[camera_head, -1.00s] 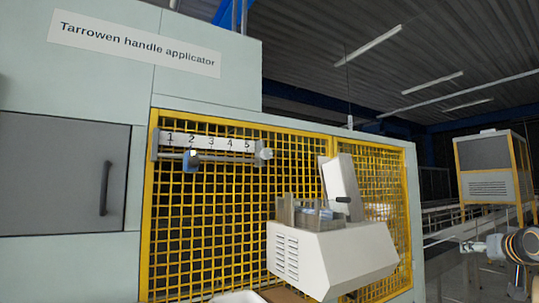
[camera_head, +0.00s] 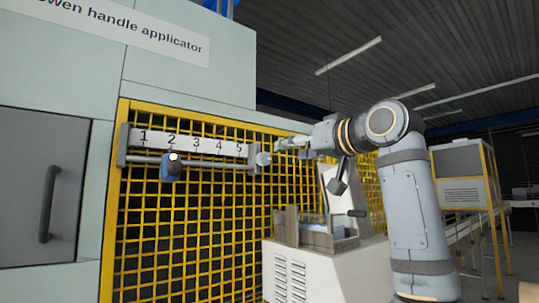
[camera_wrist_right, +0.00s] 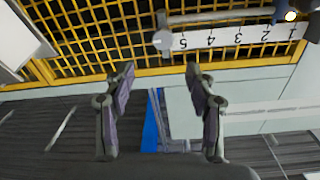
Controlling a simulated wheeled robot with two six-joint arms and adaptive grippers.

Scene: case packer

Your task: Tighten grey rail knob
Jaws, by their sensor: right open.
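The grey rail knob (camera_head: 263,158) is at the right end of a horizontal rail (camera_head: 205,161) under a scale marked 1 to 5. In the right wrist view the knob (camera_wrist_right: 162,41) shows upside down beyond the fingertips. My right gripper (camera_head: 279,147) is open and empty, close to the right of the knob; I see no contact. In the right wrist view my right gripper (camera_wrist_right: 160,70) has its two fingers spread on either side of the line to the knob. A blue slider (camera_head: 172,167) sits on the rail near mark 2. My left gripper is not in view.
Yellow mesh guarding (camera_head: 190,235) stands behind the rail. A white machine housing (camera_head: 320,268) with an open-topped bin (camera_head: 325,238) juts out below my right forearm. A grey door with a handle (camera_head: 48,203) is at the left.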

